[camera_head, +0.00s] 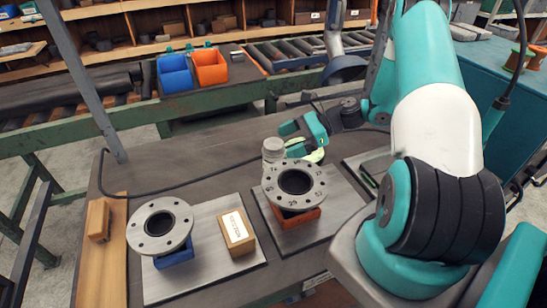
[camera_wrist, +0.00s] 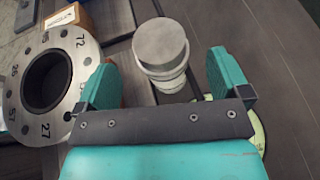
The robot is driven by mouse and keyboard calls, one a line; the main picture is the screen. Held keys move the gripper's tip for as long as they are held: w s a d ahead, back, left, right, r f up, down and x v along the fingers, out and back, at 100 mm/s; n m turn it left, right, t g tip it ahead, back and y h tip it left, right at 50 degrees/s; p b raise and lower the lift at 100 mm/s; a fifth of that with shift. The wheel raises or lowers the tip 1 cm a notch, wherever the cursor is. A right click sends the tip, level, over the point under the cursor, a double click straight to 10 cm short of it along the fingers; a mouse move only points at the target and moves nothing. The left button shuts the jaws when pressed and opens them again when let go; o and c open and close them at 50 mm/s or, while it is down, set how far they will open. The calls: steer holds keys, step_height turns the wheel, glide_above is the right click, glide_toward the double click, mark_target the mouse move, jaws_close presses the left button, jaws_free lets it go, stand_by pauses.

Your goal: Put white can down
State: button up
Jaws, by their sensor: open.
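The white can (camera_head: 273,151) stands upright on the grey table, just behind the right flanged pipe. In the wrist view the can (camera_wrist: 160,45) is between and a little beyond my two fingertips, with a gap on each side. My gripper (camera_head: 303,137) is open beside the can, on its right in the head view; its teal fingers also show in the wrist view (camera_wrist: 165,75). The can's base is partly hidden by the flange in the head view.
The right flanged pipe (camera_head: 317,187) on its orange block is close to the can and my left finger. Another flanged pipe (camera_head: 160,225) and a labelled wooden block (camera_head: 237,233) stand to the left. A cable (camera_head: 180,187) crosses the table. Bare table lies left of the can.

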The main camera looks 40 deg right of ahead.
mark_target(274, 149)
steer(key=p+x, duration=0.1)
steer(key=x, duration=0.1)
steer(key=p+x, duration=0.1)
steer(key=x, duration=0.2)
steer(key=shift+f, duration=0.45)
steer(key=c, duration=1.1)
steer(key=shift+c, duration=1)
steer(key=shift+d+r, duration=0.1)
steer(key=shift+r, duration=0.05)
